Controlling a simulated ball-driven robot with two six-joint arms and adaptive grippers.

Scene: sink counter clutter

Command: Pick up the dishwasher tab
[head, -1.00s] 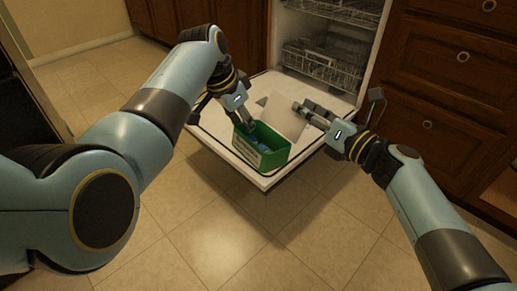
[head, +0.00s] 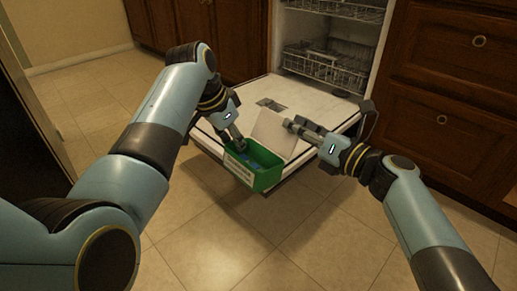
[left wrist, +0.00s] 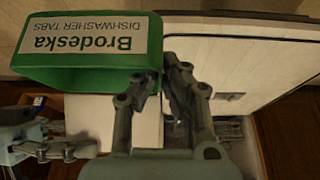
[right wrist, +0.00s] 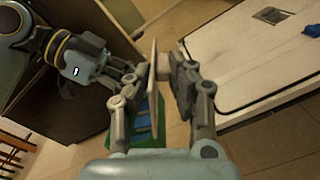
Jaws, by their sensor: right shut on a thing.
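The green box (head: 268,180), labelled Brodeska dishwasher tabs, has its white lid (head: 273,127) raised. Blue tabs (head: 252,166) show inside; they also show in the right wrist view (right wrist: 148,108). A small blue thing (right wrist: 312,30), perhaps a tab, lies on the door in the right wrist view. My right gripper (head: 290,126) is shut on the lid, its edge pinched between the fingers. My left gripper (head: 238,146) is at the box's rim with a narrow gap between its fingers. The left wrist view shows those fingers beside the box's end wall (left wrist: 90,78).
The box is at the front edge of the open dishwasher door (head: 205,138), reaching over the floor. A dispenser (head: 270,104) is set in the door. Racks (head: 325,65) stand behind, and drawers (head: 445,110) are at right. The tiled floor in front is clear.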

